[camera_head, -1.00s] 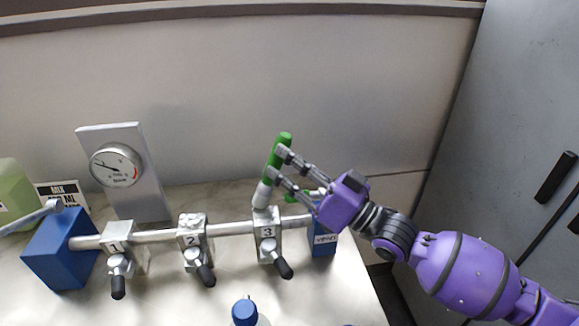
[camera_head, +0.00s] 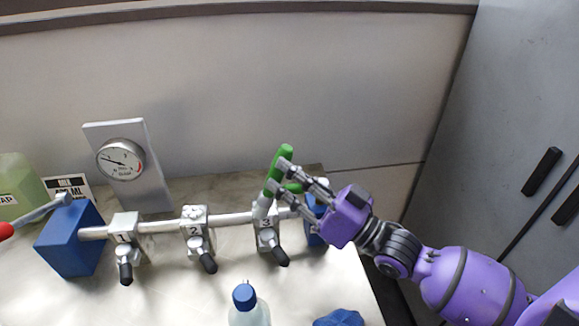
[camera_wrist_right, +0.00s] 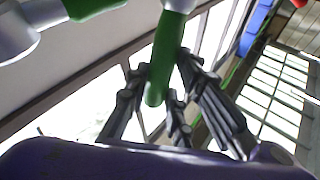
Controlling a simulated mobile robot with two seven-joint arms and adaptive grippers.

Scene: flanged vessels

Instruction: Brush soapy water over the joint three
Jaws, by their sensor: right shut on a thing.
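Joint three (camera_head: 267,238) is the metal block marked 3, at the right end of the pipe (camera_head: 233,219), with a black-tipped lever hanging below. My right gripper (camera_head: 278,178) is shut on the green handle of a brush (camera_head: 283,157) just above it. The brush is tilted, its pale lower end at the top of block 3; I cannot tell whether the bristles touch. In the right wrist view the green handle (camera_wrist_right: 163,58) runs between the fingers. My left gripper is not in view.
Blocks 1 (camera_head: 125,232) and 2 (camera_head: 195,228) sit along the pipe. A gauge (camera_head: 121,160) stands behind. A blue block (camera_head: 70,245) is at the left end. A blue-capped bottle (camera_head: 245,298) and blue cloth (camera_head: 339,318) lie in front. A green container (camera_head: 18,190) is far left.

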